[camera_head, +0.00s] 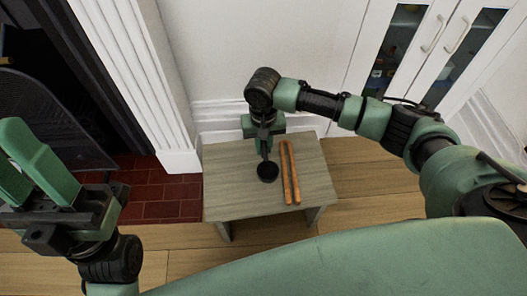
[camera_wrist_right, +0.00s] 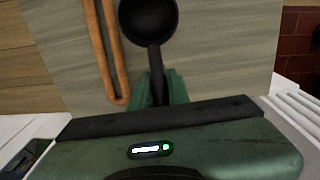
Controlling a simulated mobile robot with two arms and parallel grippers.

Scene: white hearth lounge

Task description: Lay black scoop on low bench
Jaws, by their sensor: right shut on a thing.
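The black scoop shows its round bowl (camera_head: 267,172) over the low bench (camera_head: 229,187) in the head view. My right gripper (camera_head: 264,132) is shut on the scoop's handle, above the back part of the bench top. In the right wrist view the scoop's bowl (camera_wrist_right: 148,20) points away from the gripper and its handle runs between the green fingers (camera_wrist_right: 160,88). I cannot tell whether the bowl touches the bench top.
Wooden tongs (camera_head: 290,172) lie on the bench just right of the scoop. A dark fireplace (camera_head: 75,90) with a red tiled hearth (camera_head: 165,200) is at left. A white wall stands close behind the bench, and a white cabinet (camera_head: 440,45) is at the back right.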

